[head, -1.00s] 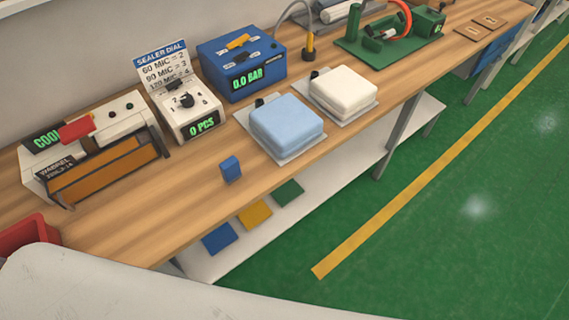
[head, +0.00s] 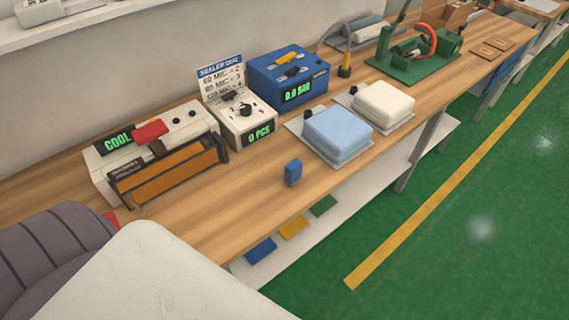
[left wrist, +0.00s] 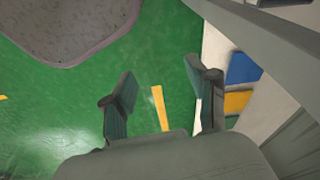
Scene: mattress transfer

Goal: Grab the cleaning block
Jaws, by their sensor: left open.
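A small blue block (head: 293,172), which looks like the cleaning block, stands upright near the front edge of the wooden workbench (head: 225,225) in the head view. It is in front of the white dial box and left of the light blue folded pad. My left gripper (left wrist: 162,100) shows in the left wrist view, its two fingers apart with nothing between them. It is above the green floor, beside the shelf with coloured mats. The block does not show in the left wrist view. Neither gripper shows in the head view.
A sealer (head: 155,150) marked COOL, a dial box (head: 248,118) and a blue pressure box (head: 290,78) line the bench. A light blue pad (head: 338,135) and a white pad (head: 383,105) lie right of the block. Coloured mats (head: 261,250) lie on the lower shelf.

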